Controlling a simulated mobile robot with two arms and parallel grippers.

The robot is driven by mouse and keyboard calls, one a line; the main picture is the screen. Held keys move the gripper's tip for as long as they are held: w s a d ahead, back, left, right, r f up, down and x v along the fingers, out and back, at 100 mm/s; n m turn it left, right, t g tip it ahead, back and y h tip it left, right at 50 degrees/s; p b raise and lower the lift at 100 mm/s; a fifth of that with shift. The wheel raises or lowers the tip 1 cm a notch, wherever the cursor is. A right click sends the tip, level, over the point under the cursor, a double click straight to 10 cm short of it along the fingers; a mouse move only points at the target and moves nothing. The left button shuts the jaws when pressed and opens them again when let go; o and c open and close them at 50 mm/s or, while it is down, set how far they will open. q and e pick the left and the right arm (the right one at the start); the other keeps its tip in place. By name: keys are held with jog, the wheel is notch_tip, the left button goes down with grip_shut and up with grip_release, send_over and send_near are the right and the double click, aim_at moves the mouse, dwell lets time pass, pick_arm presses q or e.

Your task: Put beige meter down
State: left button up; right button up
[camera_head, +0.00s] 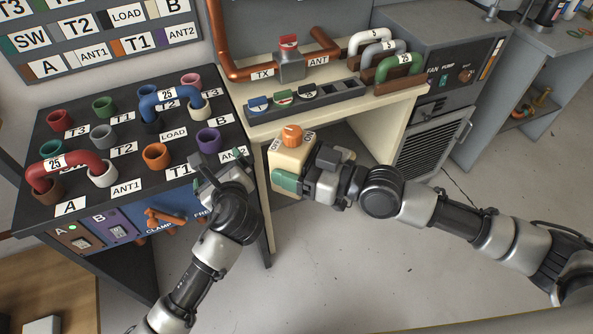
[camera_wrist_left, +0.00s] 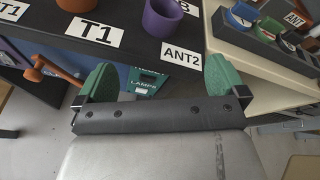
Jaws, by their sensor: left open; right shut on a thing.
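The beige meter (camera_head: 284,157) is a boxy thing with an orange knob (camera_head: 291,135) on top. It is held in the air in front of the beige bench, right of the black patch table. My right gripper (camera_head: 297,172) is shut on it from the right, and its fingers hide part of the meter. My left gripper (camera_head: 219,167) is open and empty at the right front edge of the patch table, beside the ANT2 label.
The patch table (camera_head: 130,190) carries coloured sockets, a red link (camera_head: 65,163) and a blue link (camera_head: 170,96). The beige bench (camera_head: 300,124) holds a dark slotted rack (camera_head: 318,103) and copper pipes. A grey pump cabinet (camera_head: 440,60) stands right. Open floor lies in front.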

jog(key=shift+r, duration=0.1)
pick_arm(q)
jog(key=s+d+r+m+t+y, duration=0.1)
jog(key=s+r, duration=0.3)
jog(key=r, duration=0.6)
jog(key=s+d+r+m+t+y, duration=0.15)
jog(key=s+r, duration=0.25)
jog(key=r, duration=0.5)
pick_arm(e)
jog(key=shift+a, duration=0.1)
pick_arm(q)
jog(key=m+g+h, duration=0.2)
jog(key=m+h, duration=0.5)
jog(key=h, duration=0.1)
send_near(295, 136)
jog(key=shift+t, duration=0.25)
jog(key=x, duration=1.1)
jog(key=shift+w+f, duration=0.1)
jog(key=shift+f, duration=0.15)
jog(key=shift+c, duration=0.2)
